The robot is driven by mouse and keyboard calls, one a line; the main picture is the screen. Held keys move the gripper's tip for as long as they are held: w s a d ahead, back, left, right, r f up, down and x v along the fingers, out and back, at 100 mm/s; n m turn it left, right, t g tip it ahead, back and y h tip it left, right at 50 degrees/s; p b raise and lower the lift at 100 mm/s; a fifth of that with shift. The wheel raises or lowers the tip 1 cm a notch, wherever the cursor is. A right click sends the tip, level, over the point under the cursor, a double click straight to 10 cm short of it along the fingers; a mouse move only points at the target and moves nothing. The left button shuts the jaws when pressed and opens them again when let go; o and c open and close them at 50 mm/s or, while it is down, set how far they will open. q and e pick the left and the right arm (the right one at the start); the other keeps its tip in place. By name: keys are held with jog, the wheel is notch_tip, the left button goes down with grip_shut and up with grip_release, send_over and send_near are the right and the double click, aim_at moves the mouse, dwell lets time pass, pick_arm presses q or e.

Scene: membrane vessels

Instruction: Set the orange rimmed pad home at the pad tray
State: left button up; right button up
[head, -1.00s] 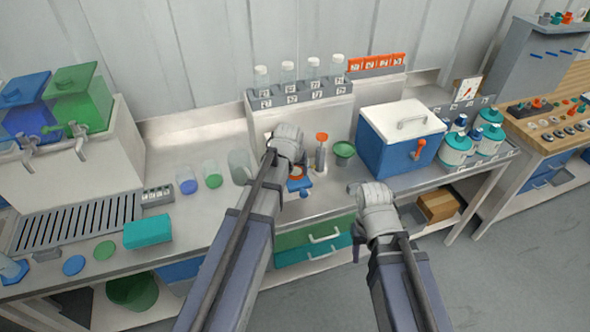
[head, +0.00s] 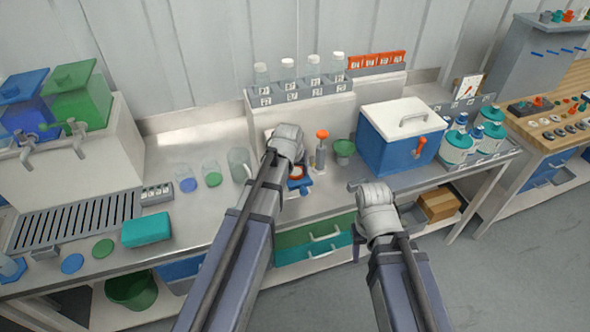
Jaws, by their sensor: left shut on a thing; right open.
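My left gripper (head: 291,160) is over the middle of the steel bench, behind a small blue stand. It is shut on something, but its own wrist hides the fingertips. A small round pad with an orange rim and pale middle (head: 296,171) shows just below the wrist, at the blue stand (head: 299,185). Whether it rests on the stand or hangs in the fingers I cannot tell. My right gripper (head: 355,187) is open and empty, in front of the bench edge. I cannot tell for sure which thing is the pad tray.
An orange-topped post (head: 321,150) and a green funnel (head: 343,149) stand close right of my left gripper. A blue cooler box (head: 390,150) is further right. A clear beaker (head: 238,165) stands left. Bottles (head: 288,76) line a rack behind. The bench's back left is clear.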

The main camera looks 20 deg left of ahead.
pick_arm(q)
jog(key=o, duration=1.4)
jog(key=shift+c, duration=0.2)
jog(key=p+v, duration=0.7)
jog(key=shift+r, duration=0.35)
jog(key=shift+s, duration=0.15)
